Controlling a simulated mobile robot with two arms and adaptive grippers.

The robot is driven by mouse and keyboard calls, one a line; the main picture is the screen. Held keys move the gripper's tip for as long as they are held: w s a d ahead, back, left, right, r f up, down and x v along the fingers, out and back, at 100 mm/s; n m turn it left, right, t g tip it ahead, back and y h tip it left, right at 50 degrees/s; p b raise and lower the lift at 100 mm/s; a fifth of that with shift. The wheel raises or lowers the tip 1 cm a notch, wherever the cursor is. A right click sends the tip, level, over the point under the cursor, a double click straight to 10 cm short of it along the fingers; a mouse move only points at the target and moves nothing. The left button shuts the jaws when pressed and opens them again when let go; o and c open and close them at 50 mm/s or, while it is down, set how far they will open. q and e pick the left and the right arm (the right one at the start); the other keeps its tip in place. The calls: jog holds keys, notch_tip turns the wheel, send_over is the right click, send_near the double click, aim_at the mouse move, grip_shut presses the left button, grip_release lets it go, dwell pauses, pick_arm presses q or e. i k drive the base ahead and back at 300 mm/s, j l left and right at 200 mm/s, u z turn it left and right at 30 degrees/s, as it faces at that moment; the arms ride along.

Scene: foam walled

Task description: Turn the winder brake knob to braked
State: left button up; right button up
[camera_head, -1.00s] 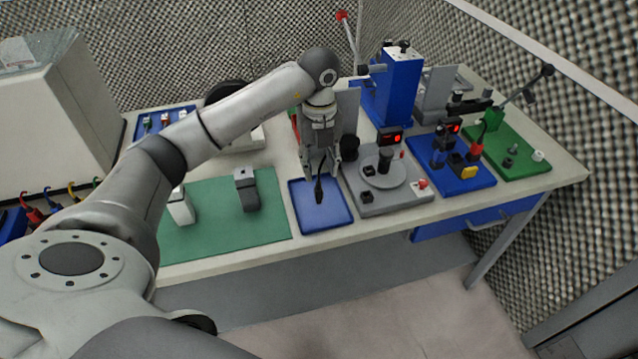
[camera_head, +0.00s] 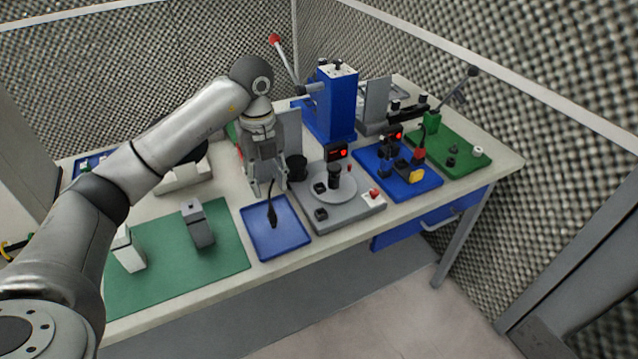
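My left gripper (camera_head: 268,188) points down over the back edge of a blue tray (camera_head: 262,244), its two fingers apart with nothing clearly between them. A thin dark tool (camera_head: 272,214) stands or lies in the tray just below the fingers. Right of it is a grey station (camera_head: 345,210) with a round disc (camera_head: 344,190), a dark post (camera_head: 334,178), small black knobs (camera_head: 320,214) and a red knob (camera_head: 374,194). A black round knob (camera_head: 297,167) sits behind the gripper on an upright grey part. Which one is the winder brake knob I cannot tell. My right gripper is out of view.
A blue station (camera_head: 425,188) and a green station (camera_head: 468,165) stand farther right. A tall blue press (camera_head: 336,100) with a red-tipped lever (camera_head: 275,40) is behind. A green mat (camera_head: 165,280) with two upright grey blocks lies left. Foam walls enclose the bench.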

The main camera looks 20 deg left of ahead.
aim_at(373, 193)
jog(key=j+z, duration=0.4)
jog(key=i+j+z, duration=0.1)
jog(key=z, duration=0.3)
jog(key=j+z, duration=0.4)
